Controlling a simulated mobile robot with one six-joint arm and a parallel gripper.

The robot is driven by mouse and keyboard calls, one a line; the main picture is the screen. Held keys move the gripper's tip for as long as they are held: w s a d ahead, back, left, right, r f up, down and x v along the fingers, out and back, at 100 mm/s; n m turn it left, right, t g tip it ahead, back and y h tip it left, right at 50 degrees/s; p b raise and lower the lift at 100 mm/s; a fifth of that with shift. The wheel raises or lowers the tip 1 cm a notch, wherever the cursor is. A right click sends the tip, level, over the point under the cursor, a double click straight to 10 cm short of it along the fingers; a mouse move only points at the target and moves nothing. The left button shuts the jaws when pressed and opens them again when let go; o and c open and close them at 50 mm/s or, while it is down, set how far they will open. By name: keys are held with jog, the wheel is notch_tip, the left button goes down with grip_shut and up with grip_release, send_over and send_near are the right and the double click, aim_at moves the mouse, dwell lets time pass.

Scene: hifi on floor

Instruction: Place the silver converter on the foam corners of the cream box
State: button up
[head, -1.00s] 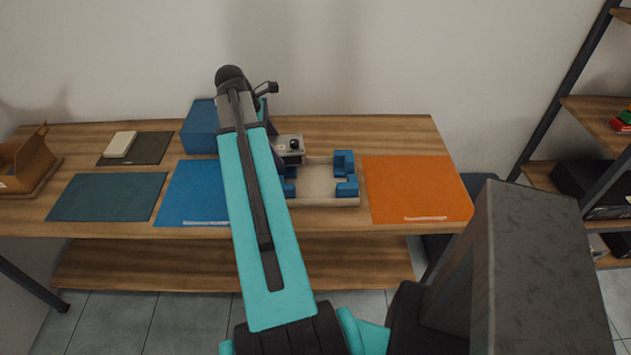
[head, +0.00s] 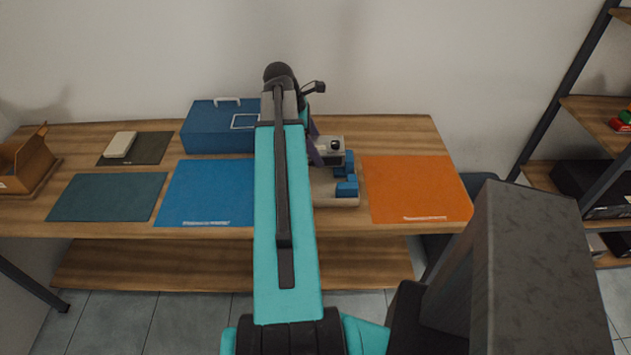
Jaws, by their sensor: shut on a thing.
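The silver converter (head: 327,146) is a small grey box with a dark round knob or lens on its front. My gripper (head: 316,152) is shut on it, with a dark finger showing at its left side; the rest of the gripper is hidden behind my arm. The converter is over the back part of the cream box (head: 334,201). Blue foam corners (head: 347,187) show at the box's right side; the left ones are hidden behind my arm. I cannot tell whether the converter touches the foam.
A blue case (head: 212,130) with a handle stands at the back. An orange mat (head: 415,188) lies right of the cream box. A blue mat (head: 207,192), a teal mat (head: 108,196) and a dark mat with a pale block (head: 120,144) lie left. A brown open box (head: 22,165) stands far left.

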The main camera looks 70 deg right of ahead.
jog(key=shift+f, duration=0.1)
jog(key=shift+f+p, duration=0.7)
jog(key=shift+f, duration=2.3)
jog(key=shift+f, duration=0.1)
jog(key=shift+f+p, duration=0.45)
jog(key=shift+f, duration=1.3)
jog(key=shift+f, duration=0.1)
jog(key=o, duration=1.9)
jog(key=shift+f, duration=0.1)
jog(key=shift+c, duration=0.2)
jog(key=shift+r, duration=0.2)
jog(key=shift+b+v, duration=1.5)
jog(key=shift+v, duration=4.45)
